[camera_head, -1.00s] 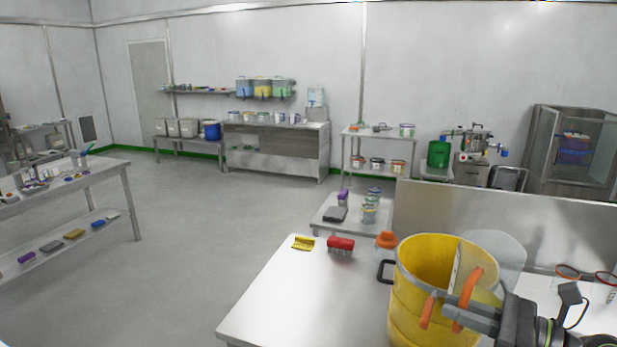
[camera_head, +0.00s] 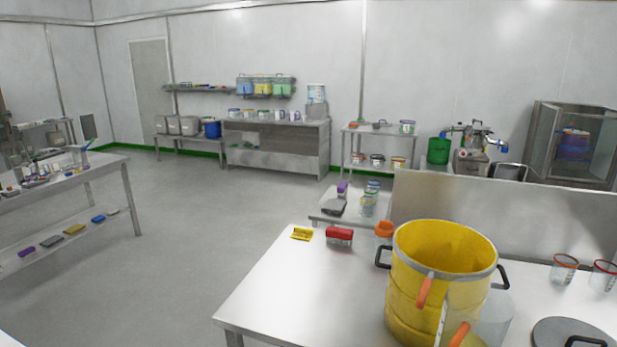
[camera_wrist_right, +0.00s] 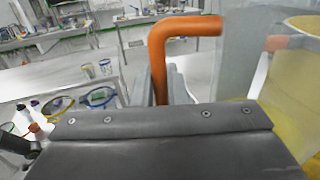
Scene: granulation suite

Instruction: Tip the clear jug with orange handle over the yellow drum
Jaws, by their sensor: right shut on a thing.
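The yellow drum (camera_head: 410,280) stands open on the white table in the head view, with dark side handles. The clear jug (camera_head: 495,322) is low in front of the drum's right side, partly cut off by the bottom edge. Its orange handle (camera_head: 459,335) shows at the bottom of the head view. In the right wrist view, my right gripper (camera_wrist_right: 158,82) is shut on the orange handle (camera_wrist_right: 185,27), with the clear jug wall (camera_wrist_right: 238,75) beside it and yellow drum surface (camera_wrist_right: 300,110) at the right. Its contents are unclear. My left gripper is not in view.
Two clear cups with coloured rims (camera_head: 565,268) stand right of the drum. A dark round lid (camera_head: 570,334) lies at the front right. A red item (camera_head: 339,237), a yellow item (camera_head: 302,234) and an orange-topped jar (camera_head: 383,231) sit left of the drum. The table's front left is clear.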

